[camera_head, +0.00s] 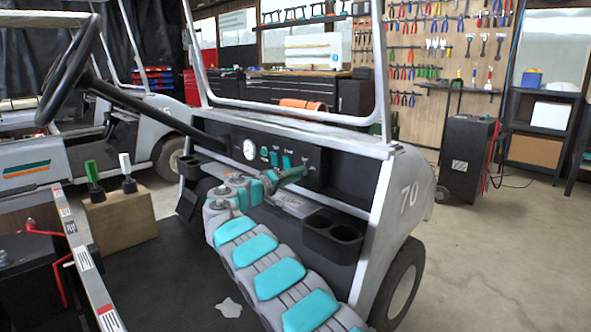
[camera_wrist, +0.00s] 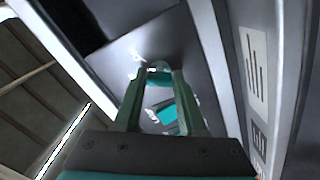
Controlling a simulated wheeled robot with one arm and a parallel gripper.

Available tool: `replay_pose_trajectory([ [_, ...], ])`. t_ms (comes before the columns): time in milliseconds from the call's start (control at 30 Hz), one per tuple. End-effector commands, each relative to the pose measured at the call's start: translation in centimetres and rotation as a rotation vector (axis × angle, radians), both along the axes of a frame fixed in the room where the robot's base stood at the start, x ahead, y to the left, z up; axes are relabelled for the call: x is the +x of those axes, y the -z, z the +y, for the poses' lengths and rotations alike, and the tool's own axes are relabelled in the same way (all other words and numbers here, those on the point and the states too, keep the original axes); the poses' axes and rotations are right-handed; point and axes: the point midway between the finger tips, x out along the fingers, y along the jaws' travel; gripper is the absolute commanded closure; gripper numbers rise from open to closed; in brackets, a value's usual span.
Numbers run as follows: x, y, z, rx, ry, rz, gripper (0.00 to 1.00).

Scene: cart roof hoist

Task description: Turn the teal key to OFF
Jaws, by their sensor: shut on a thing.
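The teal key (camera_wrist: 158,78) is in the dashboard panel, between my fingertips in the wrist view. My gripper (camera_wrist: 159,82) is shut on it, one finger on each side. In the head view my gripper (camera_head: 304,170) reaches the right part of the black dashboard (camera_head: 340,160), and the key is hidden behind it. Small white markings (camera_wrist: 137,55) show on the panel by the key. They are too blurred to read, so I cannot tell which mark the key points to.
A round gauge (camera_head: 249,150) and teal switches (camera_head: 286,161) sit left of my gripper on the dashboard. Cup holders (camera_head: 333,233) are below it. The cart's windshield frame (camera_head: 290,128) runs just above. The steering wheel (camera_head: 68,70) is at the far left.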

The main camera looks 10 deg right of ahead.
Motion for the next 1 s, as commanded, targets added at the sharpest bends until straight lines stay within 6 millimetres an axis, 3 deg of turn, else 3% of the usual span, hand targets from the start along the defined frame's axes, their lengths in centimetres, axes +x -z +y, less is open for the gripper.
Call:
replay_pose_trajectory([
  [500,0.05,-0.34,0.15,-0.250,-0.004,0.342,1.00],
  [1000,0.06,-0.17,0.20,-0.336,-0.004,0.457,1.00],
])
